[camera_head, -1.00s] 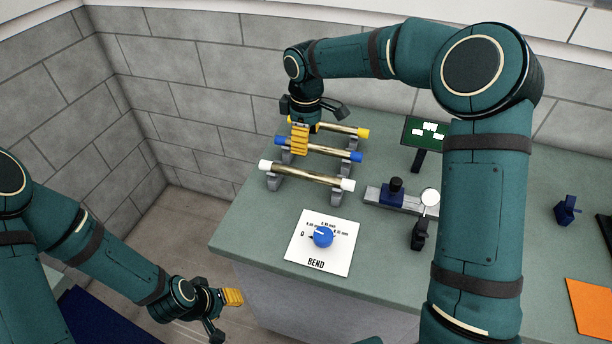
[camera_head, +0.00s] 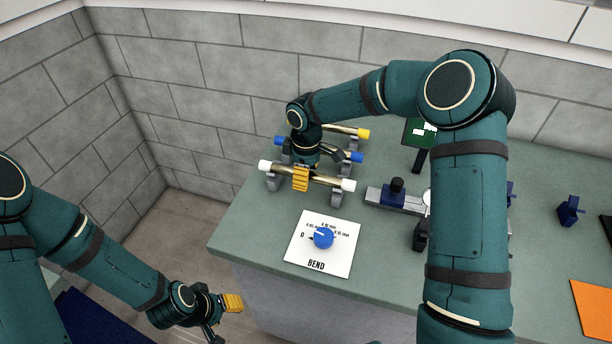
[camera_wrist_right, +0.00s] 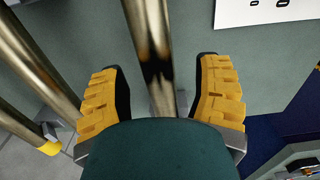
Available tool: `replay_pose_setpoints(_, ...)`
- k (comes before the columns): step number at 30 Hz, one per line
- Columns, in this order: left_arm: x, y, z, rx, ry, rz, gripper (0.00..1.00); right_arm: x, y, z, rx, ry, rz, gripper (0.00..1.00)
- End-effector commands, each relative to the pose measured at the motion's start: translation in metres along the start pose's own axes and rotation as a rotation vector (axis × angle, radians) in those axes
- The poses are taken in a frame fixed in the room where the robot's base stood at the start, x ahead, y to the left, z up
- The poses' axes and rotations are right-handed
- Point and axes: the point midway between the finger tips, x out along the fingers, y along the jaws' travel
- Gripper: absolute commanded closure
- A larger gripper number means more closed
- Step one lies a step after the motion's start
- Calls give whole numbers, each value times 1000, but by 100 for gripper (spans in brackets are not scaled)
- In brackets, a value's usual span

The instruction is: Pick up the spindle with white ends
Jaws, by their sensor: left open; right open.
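The spindle with white ends (camera_head: 325,179) is a brass-coloured rod resting on grey supports, nearest the front of the rack. My right gripper (camera_head: 303,178) is at its middle, pointing down, and hides part of the rod. In the right wrist view, the rod (camera_wrist_right: 149,35) runs between the two open yellow fingers of the gripper (camera_wrist_right: 162,95), with a gap on each side. My left gripper (camera_head: 222,312) is open and empty, low beside the table's front left.
Spindles with blue ends (camera_head: 357,157) and yellow ends (camera_head: 362,133) lie behind, partly hidden by my right arm. A white BEND card (camera_head: 335,262) with a blue knob (camera_head: 323,237) lies in front. A grey rail gauge (camera_head: 378,196) stands to the right.

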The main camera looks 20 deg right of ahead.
Motion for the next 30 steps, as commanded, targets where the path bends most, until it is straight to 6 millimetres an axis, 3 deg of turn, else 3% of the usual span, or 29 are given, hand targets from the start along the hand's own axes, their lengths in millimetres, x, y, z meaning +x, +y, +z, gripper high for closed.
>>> replay_pose_setpoints(5, 0, 0, 0, 0, 0, 0, 53, -1, 0, 0, 0, 0, 0, 34)
replay_pose_setpoints(9, 0, 0, 0, 0, 0, 0, 53, -1, 0, 0, 0, 0, 0, 83)
replay_pose_setpoints(11, 0, 0, 0, 0, 0, 0, 53, -1, 0, 0, 0, 0, 0, 100)
replay_pose_setpoints(25, 0, 0, 0, 0, 0, 0, 53, -3, 0, -1, -1, 3, 2, 100)
replay_pose_setpoints(30, -2, 1, -1, 0, 2, 0, 53, -19, 0, -2, 0, 3, 3, 100)
